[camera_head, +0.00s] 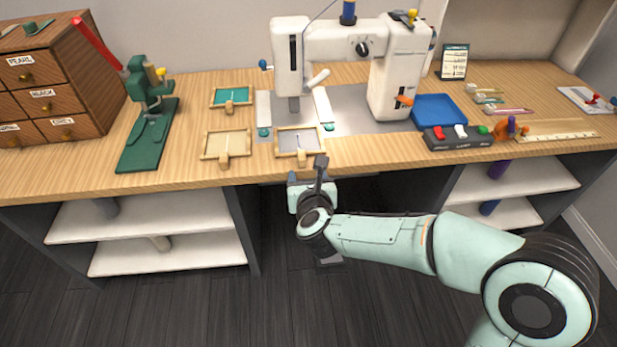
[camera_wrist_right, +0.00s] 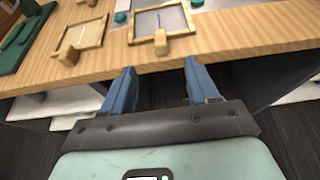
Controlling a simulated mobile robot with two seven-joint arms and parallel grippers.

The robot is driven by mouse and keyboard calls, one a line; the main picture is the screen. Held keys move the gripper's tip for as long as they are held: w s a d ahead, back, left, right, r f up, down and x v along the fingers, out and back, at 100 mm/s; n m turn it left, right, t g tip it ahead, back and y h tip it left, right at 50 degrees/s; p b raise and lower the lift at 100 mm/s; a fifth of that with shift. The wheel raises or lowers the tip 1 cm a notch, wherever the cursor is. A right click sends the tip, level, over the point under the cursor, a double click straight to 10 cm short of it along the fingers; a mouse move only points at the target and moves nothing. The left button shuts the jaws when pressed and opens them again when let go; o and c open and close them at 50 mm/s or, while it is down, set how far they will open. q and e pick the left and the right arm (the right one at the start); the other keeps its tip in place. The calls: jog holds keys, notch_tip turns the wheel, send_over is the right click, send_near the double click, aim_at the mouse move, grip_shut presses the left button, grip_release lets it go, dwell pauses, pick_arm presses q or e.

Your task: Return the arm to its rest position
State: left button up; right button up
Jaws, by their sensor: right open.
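My right arm (camera_head: 385,238) is pale green and reaches in from the right, in front of the table's front edge. Its gripper (camera_head: 307,176) is at the front edge, just below the small tray with the grey inlay (camera_head: 297,142). In the right wrist view the two blue fingers of the gripper (camera_wrist_right: 158,84) are apart with nothing between them. That tray also shows in the wrist view (camera_wrist_right: 160,21), just beyond the fingertips. My left gripper is not in view.
The wooden tabletop (camera_head: 75,182) carries a white sewing machine (camera_head: 392,70), a green press (camera_head: 148,125), a drawer chest (camera_head: 60,85), a tan tray (camera_head: 226,145), a green tray (camera_head: 231,97), a blue tray (camera_head: 437,110) and a switch box (camera_head: 458,138). White shelves (camera_head: 165,256) sit below. Dark floor is open in front.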

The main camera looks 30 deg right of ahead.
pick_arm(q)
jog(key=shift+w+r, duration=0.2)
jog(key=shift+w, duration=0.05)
pick_arm(e)
jog(key=shift+s+a+r, duration=0.2)
jog(key=shift+s+a, duration=0.05)
jog(key=shift+s, duration=0.3)
